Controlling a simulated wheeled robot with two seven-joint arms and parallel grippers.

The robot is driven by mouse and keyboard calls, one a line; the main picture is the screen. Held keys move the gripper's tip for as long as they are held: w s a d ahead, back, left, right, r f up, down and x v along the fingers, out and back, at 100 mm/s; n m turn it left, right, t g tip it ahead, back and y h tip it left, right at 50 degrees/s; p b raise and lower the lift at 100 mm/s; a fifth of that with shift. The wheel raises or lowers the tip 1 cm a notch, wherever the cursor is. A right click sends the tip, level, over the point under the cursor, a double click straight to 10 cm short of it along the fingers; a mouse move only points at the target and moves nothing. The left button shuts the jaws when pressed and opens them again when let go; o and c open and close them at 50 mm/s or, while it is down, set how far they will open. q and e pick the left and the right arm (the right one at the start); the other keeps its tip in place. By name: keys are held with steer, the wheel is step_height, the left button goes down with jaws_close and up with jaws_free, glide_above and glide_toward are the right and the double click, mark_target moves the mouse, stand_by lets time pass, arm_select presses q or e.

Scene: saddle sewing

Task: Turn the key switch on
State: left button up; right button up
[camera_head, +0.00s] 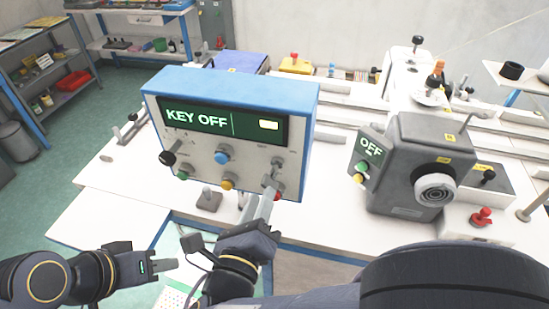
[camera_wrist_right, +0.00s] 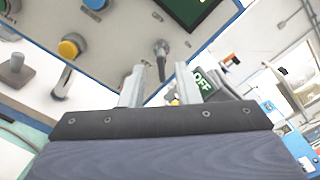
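The blue and white control box (camera_head: 228,130) stands on the worktable, and its green display (camera_head: 210,118) reads "KEY OFF". The key switch (camera_wrist_right: 162,55) is a small metal key on the lower right of the panel.
The panel also has a black knob (camera_head: 169,157), a blue button (camera_head: 222,157), a green button (camera_head: 183,175) and a yellow button (camera_head: 228,184). A grey machine (camera_head: 425,150) with an "OFF" display stands to the right. A red knob (camera_head: 481,216) sits near the table's right front.

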mark_target(269, 178)
steer(key=p+x, duration=0.1)
steer(key=x, duration=0.6)
steer(key=shift+w+d, duration=0.1)
jaws_close()
